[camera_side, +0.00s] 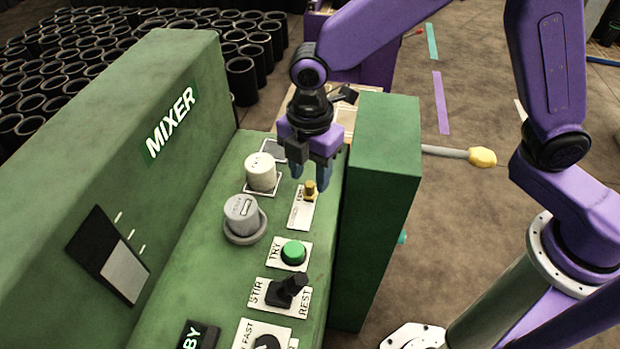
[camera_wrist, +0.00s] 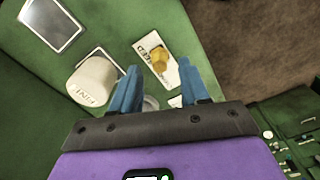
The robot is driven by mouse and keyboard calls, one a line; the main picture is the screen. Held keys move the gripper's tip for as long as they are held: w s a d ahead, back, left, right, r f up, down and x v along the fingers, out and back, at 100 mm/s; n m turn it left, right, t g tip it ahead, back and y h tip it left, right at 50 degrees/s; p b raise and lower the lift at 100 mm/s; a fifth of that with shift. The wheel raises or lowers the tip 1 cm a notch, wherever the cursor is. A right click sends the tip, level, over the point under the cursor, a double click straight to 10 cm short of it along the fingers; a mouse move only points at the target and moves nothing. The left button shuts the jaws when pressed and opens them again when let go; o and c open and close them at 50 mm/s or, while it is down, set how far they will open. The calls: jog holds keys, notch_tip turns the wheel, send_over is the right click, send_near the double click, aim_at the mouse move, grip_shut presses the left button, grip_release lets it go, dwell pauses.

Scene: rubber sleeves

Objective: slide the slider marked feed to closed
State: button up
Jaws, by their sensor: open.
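The feed slider is a white plate (camera_side: 300,214) with a yellow knob (camera_side: 310,188) on the green sloping panel. In the wrist view the plate (camera_wrist: 173,78) reads FEED beside the yellow knob (camera_wrist: 159,59). The knob stands toward the plate's far end in the side view. The end markings are too small to read. My gripper (camera_side: 310,172) is open and empty, just above and behind the knob in the side view. In the wrist view its blue fingers (camera_wrist: 160,82) are spread, with the knob showing beyond the gap between them. I see no contact.
A white cylinder knob (camera_side: 261,172) and a grey knob (camera_side: 241,214) stand left of the slider. A green TRY button (camera_side: 293,251) and a black STIR/REST switch (camera_side: 289,290) sit nearer. A tall green block (camera_side: 384,160) rises close on the right.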

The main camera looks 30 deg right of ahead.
jog(key=shift+f, duration=1.3)
jog(key=shift+c, duration=0.3)
grip_shut()
jog(key=shift+s+a, duration=1.6)
jog(key=shift+o, duration=0.3)
grip_release()
jog(key=shift+r, duration=0.1)
notch_tip(320, 180, up, 17)
jog(key=shift+r, duration=0.15)
